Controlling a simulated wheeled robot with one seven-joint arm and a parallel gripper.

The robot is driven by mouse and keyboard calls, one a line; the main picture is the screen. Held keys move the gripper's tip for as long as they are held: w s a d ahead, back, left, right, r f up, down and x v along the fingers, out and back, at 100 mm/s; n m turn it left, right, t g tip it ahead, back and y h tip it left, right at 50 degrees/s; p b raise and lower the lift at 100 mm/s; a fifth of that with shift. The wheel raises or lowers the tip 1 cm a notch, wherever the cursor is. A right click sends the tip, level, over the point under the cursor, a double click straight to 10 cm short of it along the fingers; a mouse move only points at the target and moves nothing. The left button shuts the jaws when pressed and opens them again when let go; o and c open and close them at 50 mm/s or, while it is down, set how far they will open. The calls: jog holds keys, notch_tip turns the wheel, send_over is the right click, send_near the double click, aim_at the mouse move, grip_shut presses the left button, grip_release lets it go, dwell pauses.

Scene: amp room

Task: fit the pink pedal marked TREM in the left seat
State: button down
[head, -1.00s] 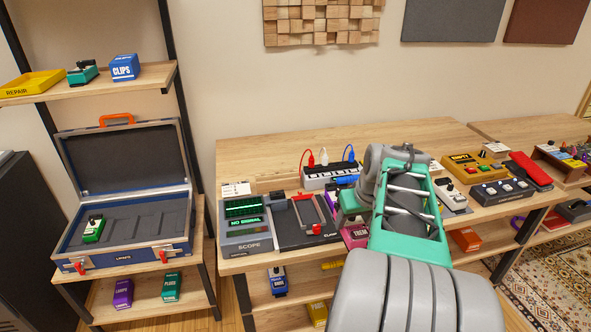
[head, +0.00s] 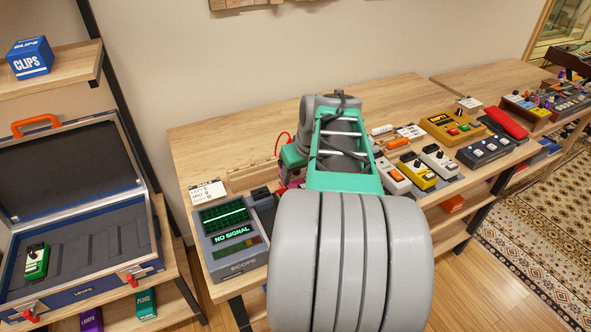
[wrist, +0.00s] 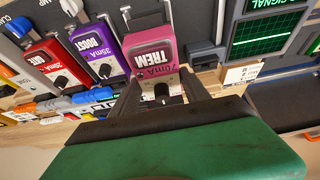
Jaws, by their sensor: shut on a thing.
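The pink pedal marked TREM (wrist: 150,48) shows in the wrist view, its lettering upside down. My gripper (wrist: 163,92) is shut on the near end of this pedal, by its dark knob. In the head view my arm hides most of the pedal and my fingers; only a sliver of pink shows beside the green wrist. In the wrist view a purple BOOST pedal (wrist: 97,47) stands just left of the pink one, with a red pedal (wrist: 55,65) beyond it. I cannot make out the left seat, or whether the pink pedal touches a surface.
The scope (head: 229,238) reads NO SIGNAL at the bench's left front. An open case (head: 75,250) with a green pedal (head: 36,262) stands left. Yellow (head: 417,172) and white (head: 439,160) pedals stand right of my arm.

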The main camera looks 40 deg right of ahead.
notch_tip(320, 180, down, 6)
jog(key=b, duration=0.3)
jog(key=shift+r+b, duration=0.15)
jog(key=shift+b, duration=0.2)
jog(key=shift+s, duration=0.1)
jog(key=shift+f, duration=0.3)
dwell(0.8)
jog(key=shift+f+b, duration=0.35)
jog(key=shift+b, duration=0.15)
jog(key=shift+f, duration=0.35)
dwell(0.6)
jog(key=shift+c, duration=2.2)
grip_release()
jog(key=shift+o, duration=0.6)
